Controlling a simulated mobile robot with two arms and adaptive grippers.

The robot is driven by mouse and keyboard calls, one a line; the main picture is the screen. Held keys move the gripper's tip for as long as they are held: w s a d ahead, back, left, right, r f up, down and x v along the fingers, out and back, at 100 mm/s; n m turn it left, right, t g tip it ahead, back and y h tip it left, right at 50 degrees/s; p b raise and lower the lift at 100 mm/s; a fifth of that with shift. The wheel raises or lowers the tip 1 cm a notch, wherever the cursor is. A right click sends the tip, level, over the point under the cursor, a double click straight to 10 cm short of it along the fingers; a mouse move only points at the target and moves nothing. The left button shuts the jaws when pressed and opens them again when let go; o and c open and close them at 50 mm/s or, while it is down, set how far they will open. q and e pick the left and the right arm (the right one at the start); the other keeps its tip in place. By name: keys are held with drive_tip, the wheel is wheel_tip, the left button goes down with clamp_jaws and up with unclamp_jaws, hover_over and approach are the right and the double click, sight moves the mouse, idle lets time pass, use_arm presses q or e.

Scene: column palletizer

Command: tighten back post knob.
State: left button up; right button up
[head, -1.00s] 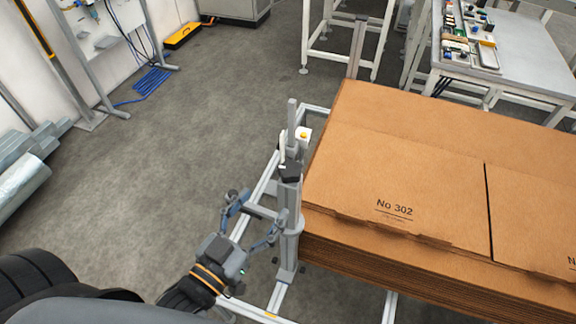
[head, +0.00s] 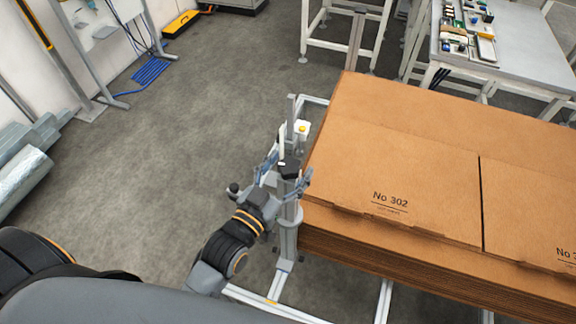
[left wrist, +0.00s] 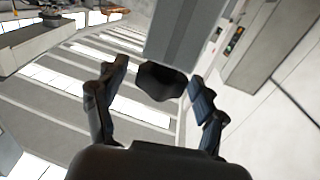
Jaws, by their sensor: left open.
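The upright grey metal post (head: 291,215) stands beside the left edge of the cardboard stack. A dark knob (head: 288,170) shows on its upper part; the left wrist view shows a black faceted knob (left wrist: 160,82) at the end of a grey bar. My left gripper (head: 286,176) reaches up to the post with its fingers apart, one on each side of the knob. In the left wrist view my left gripper (left wrist: 158,80) is open, with visible gaps between both fingers and the knob. My right gripper is not in view.
A tall stack of flat cardboard (head: 400,150) is close to the right of the post. A small white box with a yellow button (head: 301,128) sits near the post's top. Another dark round knob (head: 233,187) sticks out left of my gripper.

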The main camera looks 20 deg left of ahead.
use_arm(q)
drive_tip(key=c, duration=1.2)
drive_tip(key=shift+o, duration=0.2)
